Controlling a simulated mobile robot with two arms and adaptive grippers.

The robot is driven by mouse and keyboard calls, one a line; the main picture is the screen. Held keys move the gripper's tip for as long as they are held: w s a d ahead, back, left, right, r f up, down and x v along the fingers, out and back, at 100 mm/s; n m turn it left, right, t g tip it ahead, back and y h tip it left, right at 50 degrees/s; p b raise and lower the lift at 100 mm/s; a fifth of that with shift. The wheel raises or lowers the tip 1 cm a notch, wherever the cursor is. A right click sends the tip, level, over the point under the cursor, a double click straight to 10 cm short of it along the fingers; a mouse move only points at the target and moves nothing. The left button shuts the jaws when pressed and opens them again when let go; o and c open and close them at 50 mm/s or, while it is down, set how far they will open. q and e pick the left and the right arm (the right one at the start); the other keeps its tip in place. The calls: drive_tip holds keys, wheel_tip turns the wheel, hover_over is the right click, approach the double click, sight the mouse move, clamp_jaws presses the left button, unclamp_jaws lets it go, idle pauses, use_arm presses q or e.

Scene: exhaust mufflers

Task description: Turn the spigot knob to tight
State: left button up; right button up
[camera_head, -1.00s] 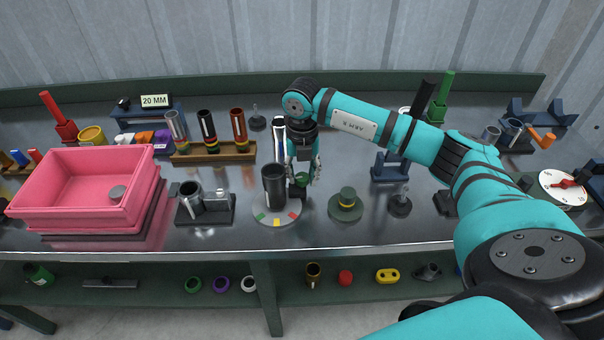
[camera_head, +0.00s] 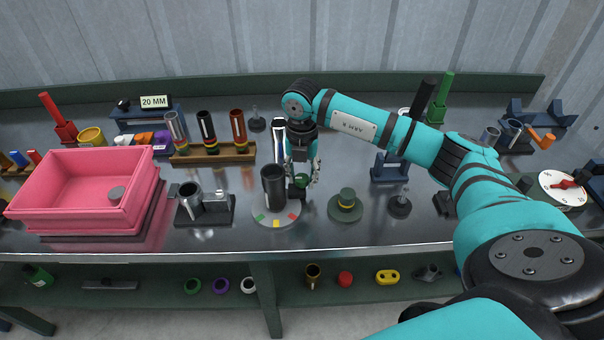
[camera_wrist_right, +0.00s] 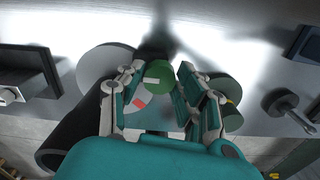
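The green round knob (camera_head: 301,181) stands beside a black upright cylinder (camera_head: 273,186). The cylinder rises from a pale dial disc (camera_head: 262,217) with green, yellow and red patches along its front edge. My right gripper (camera_head: 302,172) points down over the knob, one finger on each side. In the right wrist view the knob (camera_wrist_right: 158,76) with a white mark lies between the fingertips (camera_wrist_right: 163,72). A narrow gap seems to remain on its right, so the fingers look open. A red patch (camera_wrist_right: 140,99) shows by the left finger. My left gripper is not in view.
A green stepped piece on a round base (camera_head: 345,209) stands right of the dial. A dark fixture (camera_head: 218,214) and a pink bin (camera_head: 75,214) stand to the left. The bench's front edge (camera_head: 330,249) is close in front.

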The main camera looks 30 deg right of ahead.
sight(302, 177)
drive_tip(key=o, duration=0.4)
drive_tip(key=shift+o, duration=0.2)
wheel_tip(302, 177, up, 12)
idle(0.8)
